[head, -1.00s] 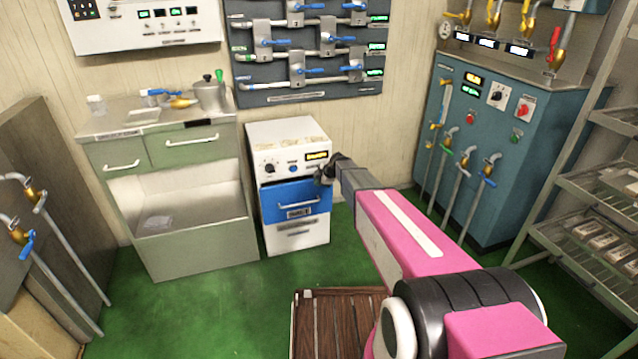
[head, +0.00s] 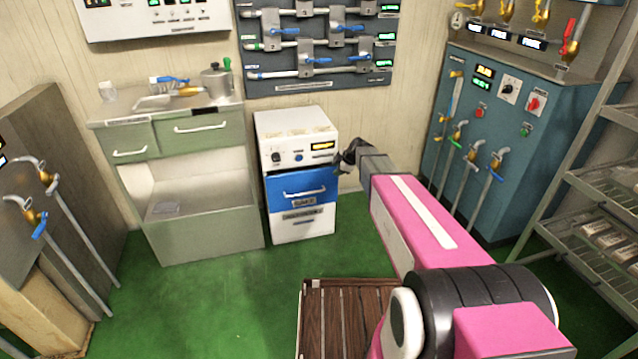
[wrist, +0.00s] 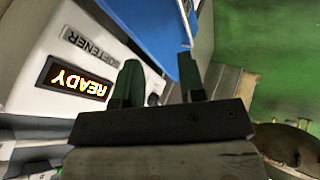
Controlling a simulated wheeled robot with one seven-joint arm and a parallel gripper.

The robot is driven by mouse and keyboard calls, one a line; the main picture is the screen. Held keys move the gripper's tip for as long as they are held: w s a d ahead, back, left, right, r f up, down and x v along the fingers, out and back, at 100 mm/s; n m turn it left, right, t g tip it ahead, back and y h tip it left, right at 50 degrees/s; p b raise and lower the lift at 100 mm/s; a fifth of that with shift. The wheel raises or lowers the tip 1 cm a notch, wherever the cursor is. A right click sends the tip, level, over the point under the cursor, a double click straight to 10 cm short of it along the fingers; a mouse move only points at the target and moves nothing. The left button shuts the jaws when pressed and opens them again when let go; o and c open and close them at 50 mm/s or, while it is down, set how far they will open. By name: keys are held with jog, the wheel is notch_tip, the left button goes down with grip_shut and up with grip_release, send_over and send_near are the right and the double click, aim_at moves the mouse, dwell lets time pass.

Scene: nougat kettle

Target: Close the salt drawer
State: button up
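The salt drawer (head: 290,187) is the blue front with a silver handle in the white softener unit (head: 290,135). In the head view it looks nearly in line with the unit's face; any small remaining gap is hard to judge. My gripper (head: 348,158) is at the drawer's upper right corner. In the wrist view the blue drawer (wrist: 150,22) is at the top, beyond the fingertips. My gripper (wrist: 160,78) has its two dark fingers apart with nothing held between them. The right finger overlaps the drawer's edge; contact cannot be told.
The softener display (wrist: 75,83) reads READY. A green sink cabinet (head: 205,225) stands left of the unit, and a blue control cabinet (head: 490,130) with hoses stands right. A brown slatted platform (head: 340,310) lies in front. Green floor (head: 215,300) is clear before the unit.

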notch_tip(320, 180, down, 9)
jog(key=w+a+m+t+h, duration=0.1)
jog(key=w+a+t+h, duration=0.1)
jog(key=t, duration=0.2)
jog(key=n+t+y, duration=0.2)
jog(key=n+t, duration=0.1)
jog(key=t, duration=0.7)
send_near(306, 193)
jog(key=x, duration=1)
jog(key=shift+w+a+f, duration=0.1)
jog(key=shift+w+f, duration=0.15)
